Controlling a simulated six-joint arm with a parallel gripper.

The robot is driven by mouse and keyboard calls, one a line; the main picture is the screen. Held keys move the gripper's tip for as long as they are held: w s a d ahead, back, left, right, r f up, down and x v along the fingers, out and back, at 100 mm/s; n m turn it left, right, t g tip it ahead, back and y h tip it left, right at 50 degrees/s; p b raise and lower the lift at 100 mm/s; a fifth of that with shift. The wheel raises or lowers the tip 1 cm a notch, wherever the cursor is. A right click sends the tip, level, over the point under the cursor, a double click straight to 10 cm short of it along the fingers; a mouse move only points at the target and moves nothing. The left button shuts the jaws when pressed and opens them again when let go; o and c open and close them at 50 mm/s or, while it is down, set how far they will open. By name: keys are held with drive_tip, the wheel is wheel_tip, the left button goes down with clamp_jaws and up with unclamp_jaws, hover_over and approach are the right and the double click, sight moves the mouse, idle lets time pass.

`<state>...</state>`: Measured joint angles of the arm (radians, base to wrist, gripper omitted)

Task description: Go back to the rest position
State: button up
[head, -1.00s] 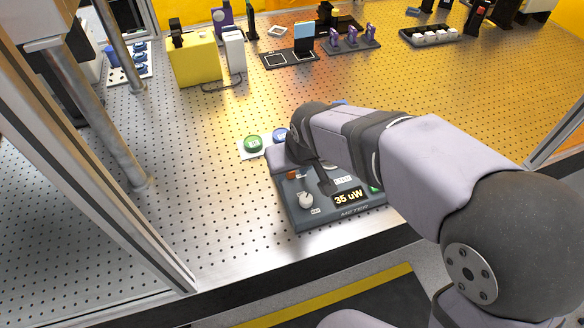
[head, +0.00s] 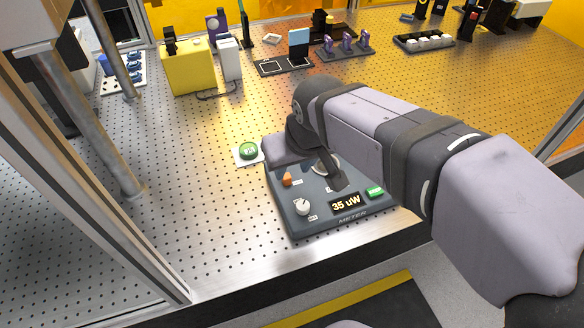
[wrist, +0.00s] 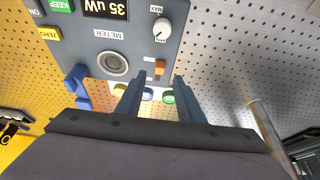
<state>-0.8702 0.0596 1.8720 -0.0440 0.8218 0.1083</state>
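My gripper (head: 338,182) is over the dark grey meter (head: 290,211) near the table's front edge, with my arm reaching in from the right. In the wrist view its two fingers (wrist: 158,82) stand apart with nothing between them, so it is open and empty. The meter's display (head: 346,204) reads 35 uW. A white knob (head: 302,207), an orange switch (head: 287,180) and a green button (head: 375,191) show on the meter. The wrist view also shows its round socket (wrist: 112,63) and yellow ZERO button (wrist: 50,33). My arm hides part of the meter's far side.
A green button (head: 249,151) stands on a white base behind the meter. A metal post (head: 100,130) and frame bar (head: 110,190) stand at left. A yellow box (head: 188,70) and small optics (head: 347,46) are at the back. The perforated table between is largely clear.

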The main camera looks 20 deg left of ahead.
idle(0.3)
drive_tip(key=w+d+h, duration=0.1)
drive_tip(key=w+d, duration=0.2)
drive_tip(key=d, duration=0.1)
drive_tip(key=w+d+f+h+p, duration=0.1)
drive_tip(key=w+d, duration=0.3)
drive_tip(key=d, duration=0.1)
drive_tip(key=w+d+f+h+p, duration=0.1)
drive_tip(key=w+d, duration=0.2)
drive_tip(key=d, duration=0.2)
drive_tip(key=shift+w+d+f+h, duration=0.15)
drive_tip(key=shift+d+f+h, duration=0.1)
drive_tip(key=shift+h, duration=0.05)
drive_tip(key=w+d+f+h, duration=0.1)
drive_tip(key=w+d+h, duration=0.15)
drive_tip(key=d, duration=0.65)
drive_tip(key=s+d+f+m+g+y+b, duration=0.15)
drive_tip(key=s+d+f+m, duration=0.35)
drive_tip(key=s, duration=0.5)
drive_tip(key=s+d+f+m+g+y+b, duration=0.15)
drive_tip(key=s+d+f+m, duration=0.35)
drive_tip(key=s, duration=0.5)
wheel_tip(320, 180, up, 15)
drive_tip(key=n+p, duration=0.1)
drive_tip(key=p, duration=1.6)
